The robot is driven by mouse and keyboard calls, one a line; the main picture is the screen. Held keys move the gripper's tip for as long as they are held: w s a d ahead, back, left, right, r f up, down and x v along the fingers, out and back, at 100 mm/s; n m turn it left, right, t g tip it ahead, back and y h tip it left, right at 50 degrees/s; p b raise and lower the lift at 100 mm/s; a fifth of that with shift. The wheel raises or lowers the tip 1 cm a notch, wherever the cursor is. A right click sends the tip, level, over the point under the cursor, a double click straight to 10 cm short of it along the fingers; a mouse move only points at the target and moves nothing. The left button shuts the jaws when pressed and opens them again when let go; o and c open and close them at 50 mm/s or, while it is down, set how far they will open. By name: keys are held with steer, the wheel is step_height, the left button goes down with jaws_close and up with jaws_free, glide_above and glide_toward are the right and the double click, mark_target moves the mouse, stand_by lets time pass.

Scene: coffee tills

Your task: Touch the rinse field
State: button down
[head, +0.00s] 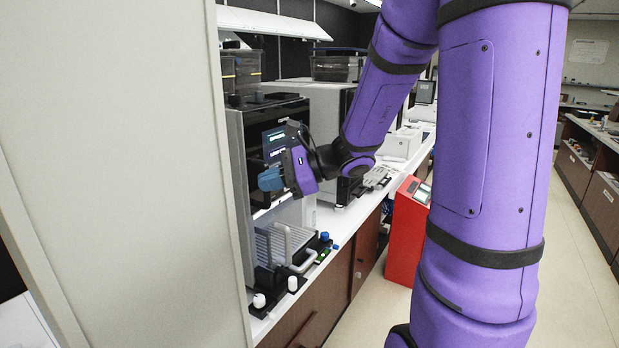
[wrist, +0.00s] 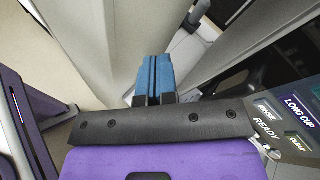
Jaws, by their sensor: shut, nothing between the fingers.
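The coffee machine (head: 236,150) stands on the white counter, with a lit screen (head: 276,139) on its black front. In the wrist view the rinse field (wrist: 265,112) is a small grey-green panel labelled RINSE at the right, beside the LONG CUP field (wrist: 300,112). The READY text and a CLEAN field (wrist: 297,143) show below. My gripper (head: 268,180) is shut and empty, in front of the machine and lower in the picture than the screen. Its blue fingers (wrist: 154,80) lie left of the rinse field in the wrist view, apart from it. In the head view the screen's labels are too small to read.
A large pale panel (head: 110,160) fills the left side. A drip tray with metal bars (head: 285,240) and small knobs stand below my gripper. A red cabinet (head: 405,240) stands beside the counter. The aisle floor (head: 575,260) at the right is clear.

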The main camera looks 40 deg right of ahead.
steer(key=w+d+f+m+t+h, duration=0.35)
steer(key=d+m, duration=0.25)
steer(key=d, duration=0.2)
steer(key=w+d+f+m+t+h, duration=0.2)
steer(key=w+d+m+t, duration=0.3)
steer(key=d, duration=0.3)
steer(key=w+a+m, duration=0.1)
steer(key=w+a, duration=0.1)
steer(key=w, duration=0.4)
steer(key=shift+w+a, duration=0.2)
steer(key=shift+a, duration=0.15)
steer(key=shift+w, duration=0.15)
steer(key=shift+w+a, duration=0.2)
steer(key=shift+w, duration=0.2)
steer(key=shift+s, duration=0.1)
steer(key=v, duration=0.5)
steer(key=shift+s, duration=0.1)
